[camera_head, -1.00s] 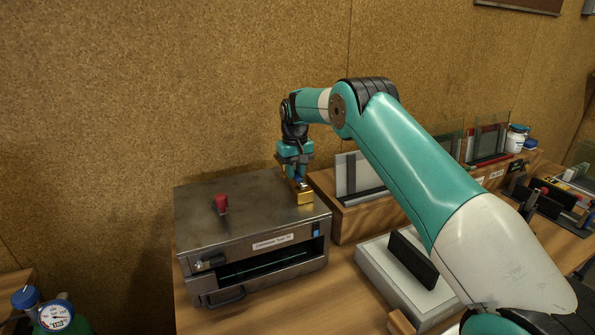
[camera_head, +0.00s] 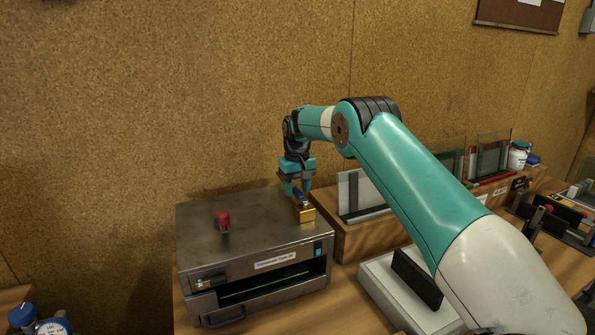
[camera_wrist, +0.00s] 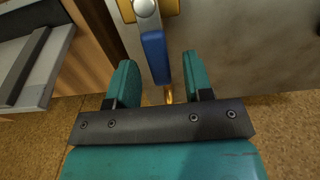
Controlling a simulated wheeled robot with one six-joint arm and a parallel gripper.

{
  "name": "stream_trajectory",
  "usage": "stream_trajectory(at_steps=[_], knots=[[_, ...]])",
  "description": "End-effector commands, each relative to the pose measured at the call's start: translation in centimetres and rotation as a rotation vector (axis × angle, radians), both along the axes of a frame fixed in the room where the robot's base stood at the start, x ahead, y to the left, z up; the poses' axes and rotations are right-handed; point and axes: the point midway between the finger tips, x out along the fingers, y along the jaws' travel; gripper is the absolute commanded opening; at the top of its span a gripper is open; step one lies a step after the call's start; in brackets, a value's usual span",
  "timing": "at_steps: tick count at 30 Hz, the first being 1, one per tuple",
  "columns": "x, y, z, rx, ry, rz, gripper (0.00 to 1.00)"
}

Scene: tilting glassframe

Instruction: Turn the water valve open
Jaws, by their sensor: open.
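The water valve is a brass body (camera_head: 306,215) with a blue lever handle (camera_head: 298,196) on top of the metal oven-like box (camera_head: 245,245), near its right rear. In the wrist view the blue handle (camera_wrist: 154,55) runs lengthwise from a round silver bolt on the brass body (camera_wrist: 127,10). My gripper (camera_head: 297,188) is over the valve, pointing down. In the wrist view its teal fingers (camera_wrist: 161,72) are open, one on each side of the handle's free end, with a visible gap on both sides. Contact is not visible.
A red knob (camera_head: 223,220) stands on the box top, left of the valve. A wooden stand (camera_head: 345,240) with upright glass plates is close on the right. A white block with a dark plate (camera_head: 416,278) stands in front.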

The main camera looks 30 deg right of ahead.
Motion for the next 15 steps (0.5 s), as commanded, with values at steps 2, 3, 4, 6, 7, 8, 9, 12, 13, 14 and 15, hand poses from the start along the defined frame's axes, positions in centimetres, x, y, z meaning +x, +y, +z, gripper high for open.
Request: stream_trajectory(at_steps=[2,3,4,6,7,8,9,12,13,14,15], knots=[[0.1,0.0,0.8,0.000,-0.004,0.000,0.47],[0.1,0.0,1.4,0.000,-0.005,0.000,0.47],[0.1,0.0,2.0,0.000,-0.007,0.000,0.47],[0.1,0.0,3.6,0.000,-0.007,0.000,0.47],[0.1,0.0,4.4,-0.001,-0.008,0.000,0.47],[0.1,0.0,5.2,-0.001,-0.009,0.000,0.47],[0.1,0.0,6.3,-0.001,-0.009,0.000,0.47],[0.1,0.0,9.0,-0.001,-0.008,0.000,0.47],[0.1,0.0,9.8,0.000,-0.007,0.000,0.47],[0.1,0.0,10.6,0.000,-0.007,0.000,0.47],[0.0,0.0,11.6,0.000,-0.006,0.000,0.47]])
